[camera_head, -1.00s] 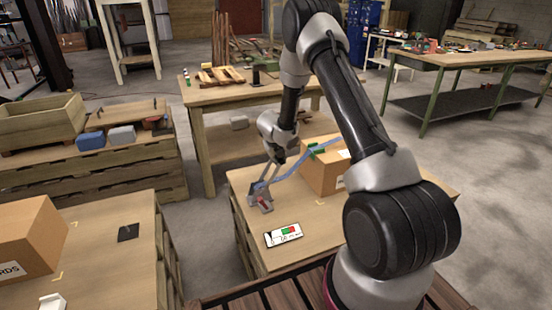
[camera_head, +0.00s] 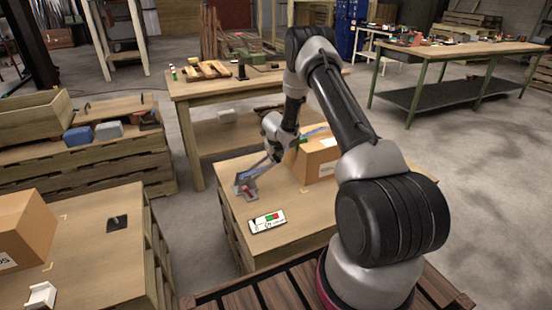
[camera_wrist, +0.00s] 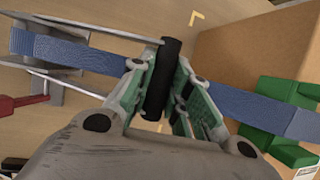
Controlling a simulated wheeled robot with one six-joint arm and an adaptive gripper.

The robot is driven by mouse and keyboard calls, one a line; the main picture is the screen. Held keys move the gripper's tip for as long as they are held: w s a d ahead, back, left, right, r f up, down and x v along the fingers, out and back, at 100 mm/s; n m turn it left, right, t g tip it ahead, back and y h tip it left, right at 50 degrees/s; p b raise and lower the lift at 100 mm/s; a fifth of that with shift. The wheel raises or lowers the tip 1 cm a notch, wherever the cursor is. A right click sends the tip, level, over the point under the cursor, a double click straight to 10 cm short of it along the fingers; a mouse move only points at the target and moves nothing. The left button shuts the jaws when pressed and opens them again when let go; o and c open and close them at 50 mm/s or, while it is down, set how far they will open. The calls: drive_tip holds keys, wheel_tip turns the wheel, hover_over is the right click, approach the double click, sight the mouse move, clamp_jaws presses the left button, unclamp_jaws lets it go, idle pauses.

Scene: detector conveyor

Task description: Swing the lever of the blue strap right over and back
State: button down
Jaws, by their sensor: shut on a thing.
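The blue strap (camera_wrist: 75,50) crosses the wrist view from a grey metal ratchet to a green corner piece (camera_wrist: 285,115) on a cardboard box (camera_head: 316,160). The ratchet (camera_head: 245,186) sits on the pallet-like table in the head view, with a red part (camera_head: 248,190) at its front. Its lever has thin grey arms (camera_wrist: 75,83) ending in a black grip bar (camera_wrist: 165,80). My gripper (camera_wrist: 158,95) is shut on this bar, above the strap. In the head view my gripper (camera_head: 274,150) holds the lever leaning toward the box and hides part of the strap.
A card with red and green marks (camera_head: 267,222) lies in front of the ratchet. A wooden workbench (camera_head: 200,93) stands behind. Another crate table (camera_head: 85,265) with a box is at left. The tabletop around the card is bare.

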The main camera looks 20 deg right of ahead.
drive_tip(key=shift+d+f, duration=0.1)
drive_tip(key=shift+d, duration=0.1)
drive_tip(key=c, duration=1.3)
unclamp_jaws()
drive_tip(key=shift+w+f, duration=0.1)
drive_tip(key=shift+f, duration=0.05)
drive_tip(key=shift+a, duration=0.1)
drive_tip(key=shift+a+r, duration=0.1)
drive_tip(key=shift+r, duration=0.4)
drive_tip(key=v, duration=1.1)
drive_tip(key=shift+s+f, duration=0.1)
drive_tip(key=shift+s, duration=0.25)
